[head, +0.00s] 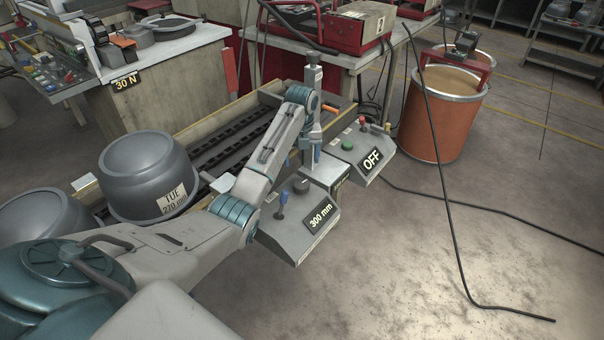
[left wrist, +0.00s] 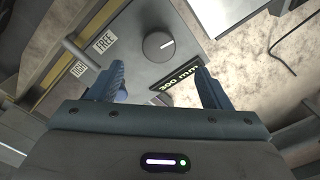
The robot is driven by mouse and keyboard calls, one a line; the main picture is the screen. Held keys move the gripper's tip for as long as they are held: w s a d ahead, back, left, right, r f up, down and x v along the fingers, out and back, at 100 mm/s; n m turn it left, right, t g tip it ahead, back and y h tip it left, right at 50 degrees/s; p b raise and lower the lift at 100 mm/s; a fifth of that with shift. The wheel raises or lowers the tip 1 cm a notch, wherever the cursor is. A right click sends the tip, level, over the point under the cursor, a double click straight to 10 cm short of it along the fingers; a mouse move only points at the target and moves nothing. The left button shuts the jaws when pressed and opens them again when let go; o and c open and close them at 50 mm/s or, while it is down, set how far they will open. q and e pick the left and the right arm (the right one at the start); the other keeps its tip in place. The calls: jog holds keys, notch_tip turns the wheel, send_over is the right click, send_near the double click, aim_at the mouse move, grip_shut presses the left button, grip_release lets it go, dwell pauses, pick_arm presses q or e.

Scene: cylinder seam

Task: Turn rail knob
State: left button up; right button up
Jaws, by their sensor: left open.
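A round dark knob (head: 301,186) with a pale pointer line sits on the sloped grey control box (head: 285,232) beside the rail, whose display (head: 320,217) reads 300 mm. The knob also shows in the left wrist view (left wrist: 158,46), beyond and between the two finger tips. My left gripper (head: 308,151) is above and behind the box in the head view, pointing down. In the left wrist view its blue fingers (left wrist: 160,84) are apart with nothing between them, not touching the knob. My right gripper is not in view.
A blue-tipped lever (head: 282,199) stands left of the knob; FREE (left wrist: 105,41) and LOCK (left wrist: 78,69) labels are near it. A second box (head: 362,150) reads OFF. A large grey vessel (head: 140,165) lies left. Floor at right is open, with cables.

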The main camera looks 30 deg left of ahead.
aim_at(301, 183)
pick_arm(q)
notch_tip(301, 183, down, 2)
jog(key=shift+s+f, duration=0.1)
jog(key=shift+f, duration=0.1)
jog(key=shift+s+d+f+p, duration=0.2)
jog(key=shift+s+f+p, duration=0.05)
jog(key=shift+f, duration=0.35)
jog(key=shift+s+d+f+p, duration=0.15)
jog(key=shift+s+f+p, duration=0.1)
jog(key=shift+f, duration=0.3)
jog(key=f, duration=0.3)
jog(key=shift+w+a+f, duration=0.1)
jog(key=shift+w+f, duration=0.05)
jog(key=shift+w, duration=0.1)
jog(key=shift+f, duration=0.9)
jog(key=shift+a+f, duration=0.1)
jog(key=c, duration=0.7)
jog(key=shift+c, duration=1.4)
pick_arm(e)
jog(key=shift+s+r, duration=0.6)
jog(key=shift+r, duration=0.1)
